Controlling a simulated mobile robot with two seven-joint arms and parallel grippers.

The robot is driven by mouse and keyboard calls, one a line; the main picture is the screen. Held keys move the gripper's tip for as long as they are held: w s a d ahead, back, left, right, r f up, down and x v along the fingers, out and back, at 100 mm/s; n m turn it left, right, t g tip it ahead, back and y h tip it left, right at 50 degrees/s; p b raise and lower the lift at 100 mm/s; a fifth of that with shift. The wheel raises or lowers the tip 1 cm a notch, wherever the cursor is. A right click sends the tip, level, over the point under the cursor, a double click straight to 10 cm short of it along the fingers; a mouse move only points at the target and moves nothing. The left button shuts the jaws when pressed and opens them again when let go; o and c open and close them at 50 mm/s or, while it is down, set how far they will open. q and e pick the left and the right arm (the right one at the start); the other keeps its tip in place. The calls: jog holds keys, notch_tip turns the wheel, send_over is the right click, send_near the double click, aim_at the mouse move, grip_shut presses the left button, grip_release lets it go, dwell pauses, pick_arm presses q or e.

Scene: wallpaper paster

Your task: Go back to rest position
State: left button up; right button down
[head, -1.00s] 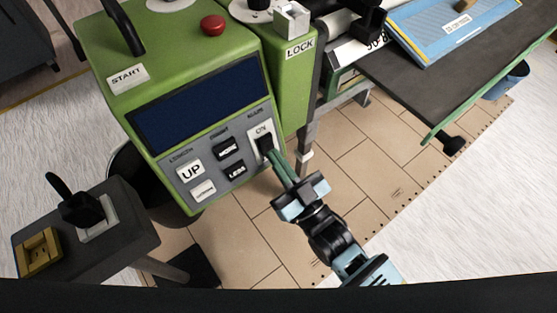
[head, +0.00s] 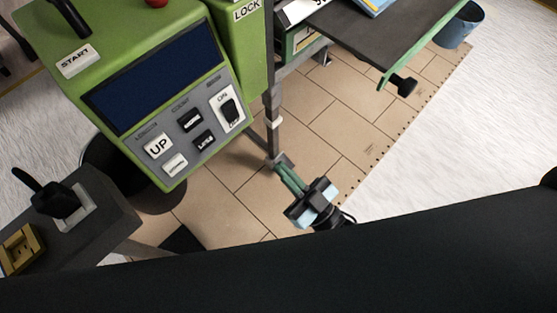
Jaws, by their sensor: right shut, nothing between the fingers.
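My right gripper (head: 284,172) is shut and empty. Its green fingers point up and left, over the tiled floor, to the lower right of the green machine (head: 250,60). It is clear of the machine's grey control panel (head: 185,165). The black rocker switch (head: 229,111) under the ON label is fully in sight, with nothing touching it. My left gripper is not in view.
A dark stand (head: 105,195) with a black lever switch (head: 58,200) and a yellow socket (head: 20,250) is at lower left. A dark table (head: 390,45) with a green edge is at upper right, with a blue bucket (head: 460,25) beyond. Floor (head: 350,115) lies open between.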

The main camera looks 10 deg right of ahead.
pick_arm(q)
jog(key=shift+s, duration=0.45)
